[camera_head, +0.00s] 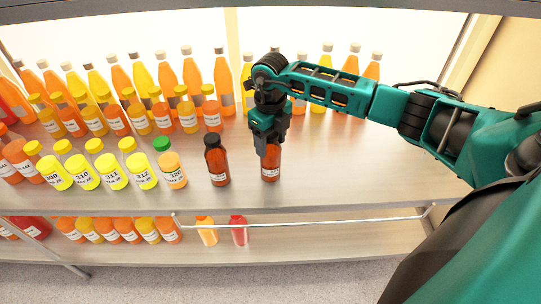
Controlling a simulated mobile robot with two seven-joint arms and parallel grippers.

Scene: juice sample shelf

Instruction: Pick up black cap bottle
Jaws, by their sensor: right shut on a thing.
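Two dark reddish-brown bottles stand near the front of the upper shelf. One black cap bottle (217,165) stands upright on its own, with its black cap in plain view. My right gripper (269,145) points down over the other bottle (271,165), just right of the first. It is shut on the upper part of that bottle, and its fingers hide the cap. The held bottle is upright, and its white label shows below the fingers. I cannot tell whether its base touches the shelf. My left gripper does not show.
Yellow bottles (113,176) with numbered labels stand at the front left, beside a green-capped bottle (171,169). Rows of tall orange and yellow bottles (193,80) fill the back. The upper shelf (350,175) is clear at the right. A lower shelf (300,245) holds more bottles.

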